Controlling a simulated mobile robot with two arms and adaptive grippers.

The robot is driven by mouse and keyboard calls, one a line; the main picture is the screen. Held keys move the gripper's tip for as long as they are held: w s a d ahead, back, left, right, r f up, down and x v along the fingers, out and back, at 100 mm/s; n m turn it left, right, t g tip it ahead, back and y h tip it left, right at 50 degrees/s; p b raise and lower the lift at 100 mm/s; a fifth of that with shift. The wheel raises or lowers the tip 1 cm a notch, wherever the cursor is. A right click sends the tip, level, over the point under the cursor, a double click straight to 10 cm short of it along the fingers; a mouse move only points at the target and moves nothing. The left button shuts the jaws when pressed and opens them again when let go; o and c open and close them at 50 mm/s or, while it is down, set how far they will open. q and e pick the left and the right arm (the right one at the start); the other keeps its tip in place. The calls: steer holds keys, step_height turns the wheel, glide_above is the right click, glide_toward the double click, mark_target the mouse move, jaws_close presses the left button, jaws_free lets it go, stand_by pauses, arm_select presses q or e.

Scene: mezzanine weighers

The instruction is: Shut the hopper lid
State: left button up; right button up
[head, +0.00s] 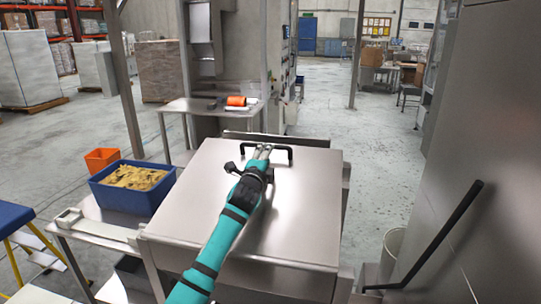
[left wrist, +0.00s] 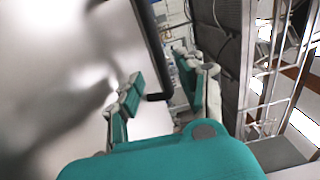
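The hopper lid (head: 300,200) is a broad, flat stainless-steel panel that looks laid down over the hopper; I cannot tell whether a gap remains under it. A black bar handle (head: 281,148) stands at its far edge. My left gripper (head: 262,152) reaches across the lid to the handle. In the left wrist view the gripper's teal fingers (left wrist: 163,80) are apart, with the dark handle bar (left wrist: 150,45) showing between them. Contact with the handle is unclear. The lid's shiny surface (left wrist: 60,70) fills that view's left side. My right gripper is not in view.
A blue bin of yellow pieces (head: 104,197) stands on a side table at the left, with an orange bin (head: 101,160) behind. A small table (head: 195,106) holds an orange roll. A dark handrail (head: 440,238) and grey wall are at the right.

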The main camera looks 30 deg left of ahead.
arm_select(q)
steer(key=b+x, duration=0.2)
steer(key=x, duration=0.3)
steer(key=shift+w+f+b, duration=0.15)
steer(key=shift+w+b, duration=0.1)
steer(key=shift+b, duration=0.05)
steer(key=shift+w+a+r, duration=0.15)
steer(key=shift+w+r, duration=0.05)
steer(key=shift+w, duration=0.3)
steer(key=shift+c, duration=0.3)
jaws_close()
steer(key=shift+w+f, duration=0.2)
steer(key=shift+f, duration=0.1)
